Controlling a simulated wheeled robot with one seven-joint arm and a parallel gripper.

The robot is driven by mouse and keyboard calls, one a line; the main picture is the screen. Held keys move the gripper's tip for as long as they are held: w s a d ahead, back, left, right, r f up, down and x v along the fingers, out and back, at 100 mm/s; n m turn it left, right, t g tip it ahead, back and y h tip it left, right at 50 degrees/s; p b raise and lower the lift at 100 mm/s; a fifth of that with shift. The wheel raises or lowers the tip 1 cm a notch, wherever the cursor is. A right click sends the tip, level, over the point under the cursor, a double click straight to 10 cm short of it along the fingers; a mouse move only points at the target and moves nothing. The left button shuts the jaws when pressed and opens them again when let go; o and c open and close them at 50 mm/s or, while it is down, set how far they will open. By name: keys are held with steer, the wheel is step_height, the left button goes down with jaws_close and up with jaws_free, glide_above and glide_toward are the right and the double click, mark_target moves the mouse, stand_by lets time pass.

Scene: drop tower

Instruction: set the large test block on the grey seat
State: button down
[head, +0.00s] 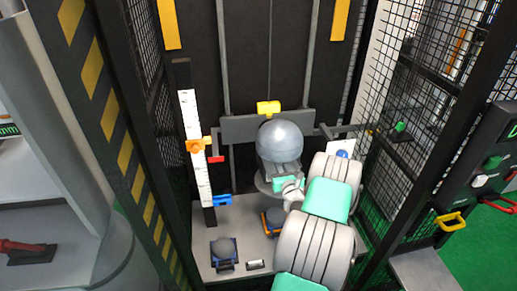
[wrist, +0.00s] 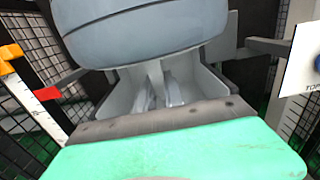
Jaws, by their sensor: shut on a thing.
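The large test block (head: 280,140) is a big, smooth grey rounded body in the middle of the head view. Its curved underside (wrist: 150,25) fills the top of the wrist view. My gripper (head: 281,170) is right below and in front of it, and its fingers (wrist: 160,92) are shut at the block's underside. A round grey plate (head: 262,186), which looks like the grey seat, shows partly behind and below my gripper. My gripper and arm hide much of it. I cannot tell whether the block touches it.
A white scale (head: 196,150) with orange, red and blue markers stands at left. Mesh walls (head: 415,100) close in the sides. A yellow catch (head: 268,107) is behind the block.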

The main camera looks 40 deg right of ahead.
steer(key=shift+w+d+h, duration=0.1)
steer(key=shift+d+h, duration=0.2)
steer(key=shift+d, duration=0.3)
steer(key=shift+f+b, duration=2)
steer(key=shift+f, duration=0.4)
steer(key=shift+a+f, duration=0.1)
steer(key=c, duration=1.4)
jaws_free()
steer(key=shift+s+f, duration=0.1)
steer(key=shift+s, duration=0.1)
steer(key=shift+o, duration=0.2)
steer(key=shift+a+f, duration=0.15)
steer(key=shift+f, duration=0.1)
steer(key=b+v, duration=0.2)
steer(key=v, duration=0.4)
steer(key=shift+s+a+r+b, duration=0.1)
steer(key=shift+s+b, duration=0.25)
steer(key=shift+s, duration=0.05)
steer(key=shift+s+a+r, duration=0.15)
steer(key=shift+s+a, duration=0.15)
steer(key=shift+s, duration=0.1)
